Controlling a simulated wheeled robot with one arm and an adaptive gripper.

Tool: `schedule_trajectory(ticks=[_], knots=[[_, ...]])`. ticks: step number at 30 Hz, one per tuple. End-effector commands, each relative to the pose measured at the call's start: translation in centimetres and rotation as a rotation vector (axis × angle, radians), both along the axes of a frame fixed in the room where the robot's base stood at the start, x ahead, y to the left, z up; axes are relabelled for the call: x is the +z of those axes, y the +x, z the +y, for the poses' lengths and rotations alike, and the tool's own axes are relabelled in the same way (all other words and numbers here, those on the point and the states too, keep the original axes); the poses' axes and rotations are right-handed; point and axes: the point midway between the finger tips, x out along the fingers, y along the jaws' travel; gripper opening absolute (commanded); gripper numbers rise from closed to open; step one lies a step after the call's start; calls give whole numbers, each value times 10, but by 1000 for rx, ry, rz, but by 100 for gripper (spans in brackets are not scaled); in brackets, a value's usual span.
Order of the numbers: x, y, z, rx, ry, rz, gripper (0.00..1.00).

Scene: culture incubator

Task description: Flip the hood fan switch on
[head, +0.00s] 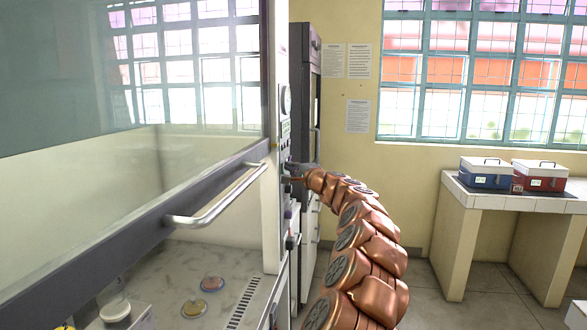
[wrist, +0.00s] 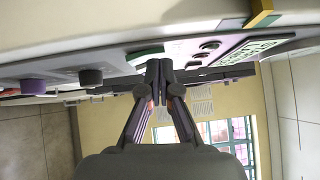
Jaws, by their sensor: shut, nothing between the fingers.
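The hood (head: 275,60) fills the left of the head view, with a control panel (head: 285,130) on its narrow front post. My gripper (head: 293,172) is at this post, at the end of my copper arm. In the wrist view my gripper (wrist: 158,68) is shut and empty, its fingertips at or very near the panel face. Beside the tips are a green part (wrist: 145,54), small round dark controls (wrist: 207,46) and a dark knob (wrist: 91,76). I cannot tell which control is the fan switch, nor its position; the fingers may hide it.
The hood's glass sash has a metal handle bar (head: 220,200) left of my gripper. Jars and round dishes (head: 213,283) sit inside the hood. A dark tall cabinet (head: 306,90) stands behind. A blue box (head: 487,175) and a red box (head: 540,178) sit on the right bench.

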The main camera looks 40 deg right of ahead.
Motion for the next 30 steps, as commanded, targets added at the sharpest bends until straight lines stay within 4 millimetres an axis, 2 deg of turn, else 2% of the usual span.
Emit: schedule_trajectory(ticks=[9, 19, 30], knots=[[7, -21, -23, -2, -1, -1, 0], [6, -47, -16, 2, 2, -2, 0], [9, -85, -10, 4, 2, -1, 0]])
